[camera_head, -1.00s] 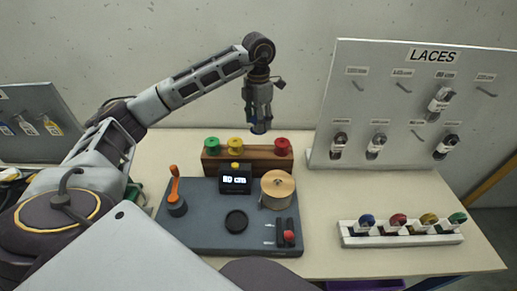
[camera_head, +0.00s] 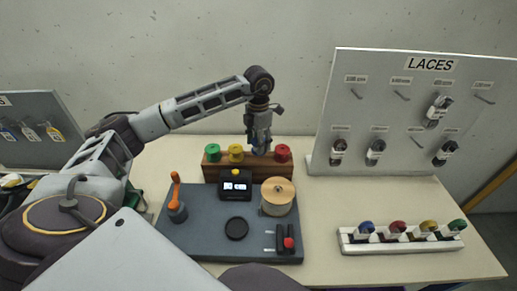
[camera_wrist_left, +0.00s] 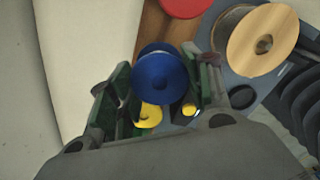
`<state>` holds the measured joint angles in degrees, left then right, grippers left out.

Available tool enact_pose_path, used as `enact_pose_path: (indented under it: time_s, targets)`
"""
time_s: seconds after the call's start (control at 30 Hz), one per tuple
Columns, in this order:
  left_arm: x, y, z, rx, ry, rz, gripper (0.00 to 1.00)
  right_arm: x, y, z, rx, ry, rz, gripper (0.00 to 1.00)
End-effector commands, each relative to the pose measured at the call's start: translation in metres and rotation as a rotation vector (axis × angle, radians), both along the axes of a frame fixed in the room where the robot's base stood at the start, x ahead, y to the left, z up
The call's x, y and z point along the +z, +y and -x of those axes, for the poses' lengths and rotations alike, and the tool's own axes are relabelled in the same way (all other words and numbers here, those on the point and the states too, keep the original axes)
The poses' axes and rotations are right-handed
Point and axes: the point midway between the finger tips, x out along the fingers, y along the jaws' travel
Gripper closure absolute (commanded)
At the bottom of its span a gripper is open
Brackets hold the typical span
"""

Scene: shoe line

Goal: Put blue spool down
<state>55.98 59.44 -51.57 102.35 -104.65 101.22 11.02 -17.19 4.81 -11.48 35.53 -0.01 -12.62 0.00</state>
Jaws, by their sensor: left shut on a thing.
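My left gripper (camera_head: 260,141) hangs over the wooden spool rack (camera_head: 229,171), pointing down, in the gap between the yellow spool (camera_head: 236,152) and the red spool (camera_head: 282,152). It is shut on the blue spool (camera_wrist_left: 160,77), which sits between the fingers in the left wrist view. In the head view the gripper mostly hides the blue spool, so I cannot tell whether it touches the rack. A green spool (camera_head: 213,152) stands at the rack's left end. My right gripper is not in view.
In front of the rack is a dark machine base (camera_head: 205,232) with an orange-handled crank (camera_head: 176,195), a small display (camera_head: 236,186) and a large wooden reel (camera_head: 278,195). A white holder (camera_head: 400,245) with several coloured items stands right. The LACES board (camera_head: 395,110) stands behind it.

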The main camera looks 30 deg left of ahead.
Motion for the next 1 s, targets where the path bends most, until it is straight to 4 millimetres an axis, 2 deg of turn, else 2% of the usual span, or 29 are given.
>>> enact_pose_path:
  time_s: [0.33,0.83,0.87,1.0]
  targets:
    - [-0.032,0.0,0.001,0.0,0.002,0.0,0.82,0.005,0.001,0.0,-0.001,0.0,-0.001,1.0]
    - [-0.037,0.0,0.0,0.0,0.0,0.0,0.82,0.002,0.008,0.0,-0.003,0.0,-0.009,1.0]
    - [-0.037,0.0,0.0,0.0,0.001,0.0,0.46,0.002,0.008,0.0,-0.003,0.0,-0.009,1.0]
    - [-0.036,0.0,0.0,0.0,0.001,0.0,0.29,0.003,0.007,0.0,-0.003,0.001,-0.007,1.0]
